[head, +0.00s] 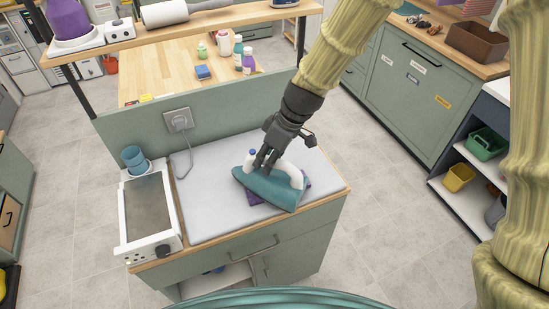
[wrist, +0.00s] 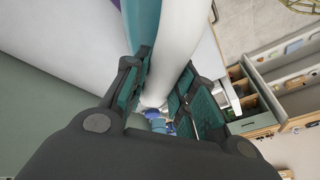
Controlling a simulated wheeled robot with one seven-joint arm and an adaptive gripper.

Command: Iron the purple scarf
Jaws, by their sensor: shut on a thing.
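The iron, teal with a white handle (head: 293,176), rests on top of the purple scarf (head: 254,198) on the white ironing surface (head: 215,205). Only edges of the scarf show beneath the iron; the rest is hidden. My gripper (head: 264,160) is shut on the iron's handle from above. In the wrist view the white handle (wrist: 180,45) runs between my gripper's fingers (wrist: 165,100). Whether the iron's plate touches the scarf or hovers just above it, I cannot tell.
A hot plate (head: 150,210) with a knob and a blue cup (head: 134,158) stand left of the ironing surface. A wall socket with a plugged cord (head: 179,121) is on the back panel. The left part of the white surface is bare.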

